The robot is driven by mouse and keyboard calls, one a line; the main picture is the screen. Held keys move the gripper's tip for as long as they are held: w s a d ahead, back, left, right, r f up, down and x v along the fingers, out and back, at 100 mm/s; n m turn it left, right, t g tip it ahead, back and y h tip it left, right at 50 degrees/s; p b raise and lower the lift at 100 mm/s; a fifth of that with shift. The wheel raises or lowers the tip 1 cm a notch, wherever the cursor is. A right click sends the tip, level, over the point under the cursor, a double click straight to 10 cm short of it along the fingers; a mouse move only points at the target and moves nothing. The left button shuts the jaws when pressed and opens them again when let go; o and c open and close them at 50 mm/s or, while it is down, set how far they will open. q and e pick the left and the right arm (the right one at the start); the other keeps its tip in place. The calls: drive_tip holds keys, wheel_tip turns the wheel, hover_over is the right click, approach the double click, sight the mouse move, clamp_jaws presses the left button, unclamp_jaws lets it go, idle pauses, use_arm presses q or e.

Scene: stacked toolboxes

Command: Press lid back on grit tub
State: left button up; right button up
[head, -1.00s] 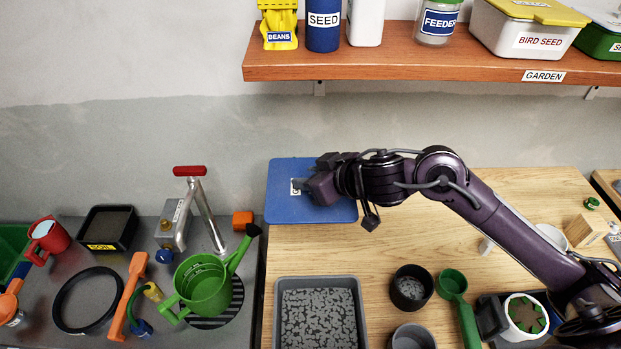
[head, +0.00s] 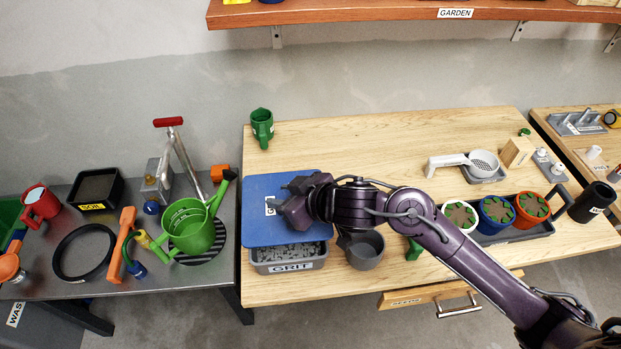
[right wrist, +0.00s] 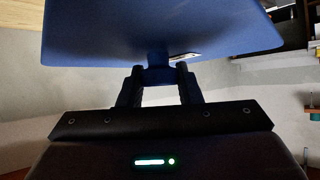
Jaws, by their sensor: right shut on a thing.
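The blue lid (head: 262,230) is a flat board with a small label; it covers the back of the grey grit tub (head: 290,267) in the head view. A strip of grey grit shows along the tub's front, below the lid's near edge. I cannot tell whether lid and rim touch. My right gripper (head: 289,205) is shut on the lid's knob from above. The right wrist view shows the two fingers (right wrist: 160,82) around the blue knob under the wide lid (right wrist: 110,35). My left gripper is not in view.
A grey pot (head: 366,252) stands right of the tub, under my right forearm. A green watering can (head: 192,230) stands on the metal bench to the left. A tray with several plant pots (head: 495,212) is at the right. The table's back middle is clear.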

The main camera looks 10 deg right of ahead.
drive_tip(key=shift+s+a+f, duration=0.1)
drive_tip(key=shift+s, duration=0.1)
drive_tip(key=shift+w+f, duration=0.15)
drive_tip(key=shift+w, duration=0.15)
drive_tip(key=shift+s, duration=0.1)
drive_tip(key=shift+f, duration=0.1)
drive_tip(key=shift+f+b, duration=0.45)
drive_tip(key=shift+f, duration=0.3)
wheel_tip(320, 180, down, 2)
drive_tip(key=shift+f+b, duration=0.25)
drive_tip(key=shift+b, duration=0.65)
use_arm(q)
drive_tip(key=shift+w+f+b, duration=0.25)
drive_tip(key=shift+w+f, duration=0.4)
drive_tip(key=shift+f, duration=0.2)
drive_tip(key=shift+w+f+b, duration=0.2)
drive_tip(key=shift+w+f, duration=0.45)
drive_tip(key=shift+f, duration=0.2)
use_arm(e)
drive_tip(key=shift+f, duration=0.75)
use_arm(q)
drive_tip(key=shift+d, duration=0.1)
use_arm(e)
drive_tip(key=shift+f, duration=1.15)
